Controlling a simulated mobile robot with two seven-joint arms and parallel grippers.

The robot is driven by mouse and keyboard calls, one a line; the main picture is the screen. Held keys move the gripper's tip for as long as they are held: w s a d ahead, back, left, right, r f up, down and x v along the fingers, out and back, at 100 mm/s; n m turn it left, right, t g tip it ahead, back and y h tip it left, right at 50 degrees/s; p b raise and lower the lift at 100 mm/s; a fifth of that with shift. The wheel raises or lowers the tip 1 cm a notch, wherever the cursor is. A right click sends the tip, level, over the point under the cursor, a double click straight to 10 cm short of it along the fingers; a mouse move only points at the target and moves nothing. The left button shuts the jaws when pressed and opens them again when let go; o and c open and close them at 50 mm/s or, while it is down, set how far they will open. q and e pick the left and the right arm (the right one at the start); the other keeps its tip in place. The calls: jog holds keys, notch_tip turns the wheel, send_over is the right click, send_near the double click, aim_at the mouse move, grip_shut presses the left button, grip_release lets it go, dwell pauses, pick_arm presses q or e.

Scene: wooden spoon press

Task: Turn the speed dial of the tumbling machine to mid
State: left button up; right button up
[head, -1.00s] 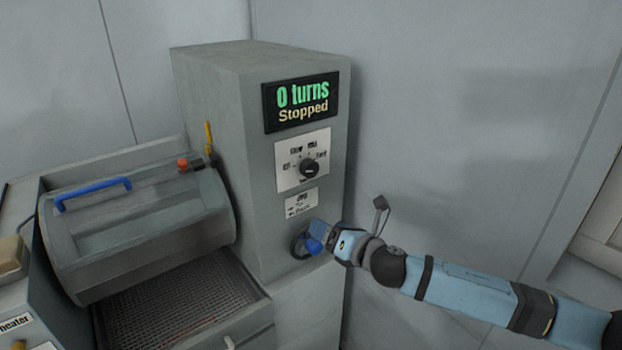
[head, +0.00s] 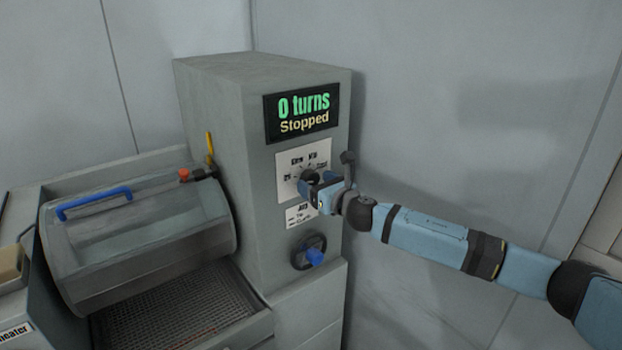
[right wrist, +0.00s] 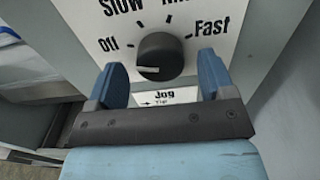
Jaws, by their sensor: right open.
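The black speed dial (right wrist: 160,55) shows in the right wrist view on a white plate with the labels Off, Slow, Fast and one cut off at the top. Its white mark lies at the lower left, on the Off side. In the head view the dial (head: 309,174) is partly hidden by my right gripper (head: 317,186). My right gripper (right wrist: 161,65) is open, its two blue fingers apart with the dial between them in the picture; I cannot tell whether they reach around it. The tumbling machine's screen (head: 301,112) reads "0 turns, Stopped". My left gripper is not in view.
Below the dial are a Jog label (right wrist: 165,97) and a black handwheel with a blue knob (head: 314,256). A drum with a blue handle (head: 93,203) sits to the left, above a mesh tray (head: 180,312). A grey wall stands behind on the right.

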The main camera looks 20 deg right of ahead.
jog(key=shift+x, duration=1.3)
jog(key=c, duration=0.9)
